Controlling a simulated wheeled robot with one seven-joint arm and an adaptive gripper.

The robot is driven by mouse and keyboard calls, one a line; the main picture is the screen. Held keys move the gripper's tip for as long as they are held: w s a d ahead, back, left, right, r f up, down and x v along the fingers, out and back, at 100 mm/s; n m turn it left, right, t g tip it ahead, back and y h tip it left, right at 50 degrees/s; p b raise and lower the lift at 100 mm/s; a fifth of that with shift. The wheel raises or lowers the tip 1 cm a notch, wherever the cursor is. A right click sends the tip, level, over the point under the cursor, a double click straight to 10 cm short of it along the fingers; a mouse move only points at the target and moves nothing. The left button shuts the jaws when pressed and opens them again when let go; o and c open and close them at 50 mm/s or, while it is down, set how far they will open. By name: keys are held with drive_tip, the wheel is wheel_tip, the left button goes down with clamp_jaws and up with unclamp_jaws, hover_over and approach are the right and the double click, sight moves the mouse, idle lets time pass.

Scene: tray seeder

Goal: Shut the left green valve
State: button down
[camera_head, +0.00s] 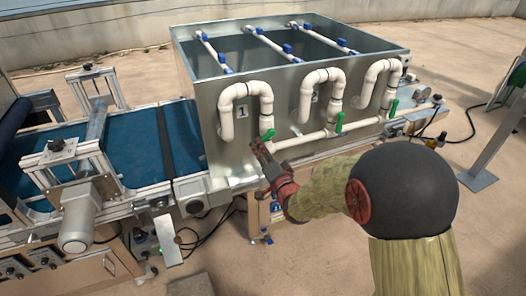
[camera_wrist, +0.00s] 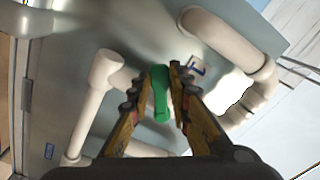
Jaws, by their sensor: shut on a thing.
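The left green valve (camera_head: 268,135) sits low on the left white pipe loop, at the front of the metal tank. My gripper (camera_head: 257,144) reaches up to it from the front. In the wrist view, the valve's green handle (camera_wrist: 160,92) stands between the two fingers of my gripper (camera_wrist: 160,85), which are shut on it. The handle's far end and its joint with the pipe are partly hidden. The middle green valve (camera_head: 339,122) and right green valve (camera_head: 393,108) stand apart to the right, clear of my gripper.
The metal tank (camera_head: 210,130) carries white pipe loops (camera_head: 238,90) close around my gripper. A horizontal white pipe (camera_head: 305,139) runs beside the valves. A blue conveyor belt (camera_head: 135,150) lies to the left. Open concrete floor lies in front, and a metal post (camera_head: 495,145) stands right.

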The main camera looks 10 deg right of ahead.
drive_tip(key=shift+s+a+r+m+p, duration=0.15)
drive_tip(key=shift+r+m, duration=0.45)
drive_tip(key=shift+m, duration=0.55)
drive_tip(key=shift+w+a+r+m+p, duration=0.15)
drive_tip(key=shift+r+m, duration=0.4)
drive_tip(key=shift+m, duration=0.55)
drive_tip(key=shift+s+a+r+m+p, duration=0.1)
drive_tip(key=shift+a+r+m+p, duration=0.1)
drive_tip(key=shift+r+m, duration=0.7)
drive_tip(key=shift+f+m, duration=0.25)
drive_tip(key=shift+m, duration=0.1)
drive_tip(key=c, duration=1.8)
unclamp_jaws()
drive_tip(key=shift+o, duration=0.8)
drive_tip(key=shift+s, duration=0.1)
drive_tip(key=v, duration=1.2)
